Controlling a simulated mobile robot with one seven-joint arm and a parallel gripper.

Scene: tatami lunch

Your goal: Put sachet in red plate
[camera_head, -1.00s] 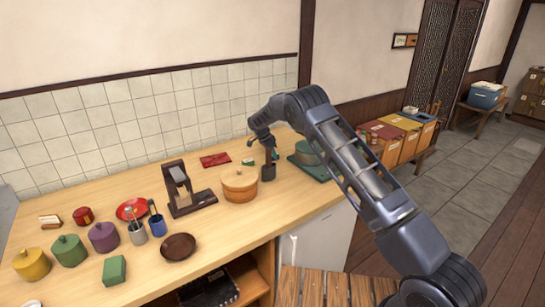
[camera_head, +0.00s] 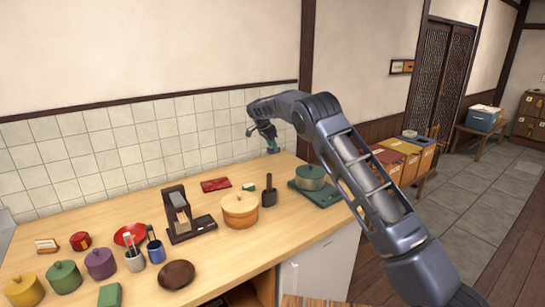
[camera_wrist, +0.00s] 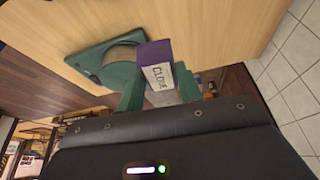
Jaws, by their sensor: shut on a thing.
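My gripper (camera_head: 270,143) is raised above the back of the counter, right of centre. In the wrist view, its green fingers are shut on a small purple sachet (camera_wrist: 154,52) with a white label reading CLOVE. The sachet is held clear of the counter. In the head view it is too small to read. The red plate (camera_head: 121,238) lies on the counter far to the left of my gripper, behind the utensil cups, which partly cover it. No other item is clearly visible on the plate.
A dark wooden stand (camera_head: 184,222), an orange lidded pot (camera_head: 240,212), a flat red packet (camera_head: 215,184) and a dark upright tool (camera_head: 269,192) lie between gripper and plate. A pot (camera_head: 310,176) stands on a green base (camera_head: 316,194) at right. The tiled wall (camera_head: 120,145) is close behind.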

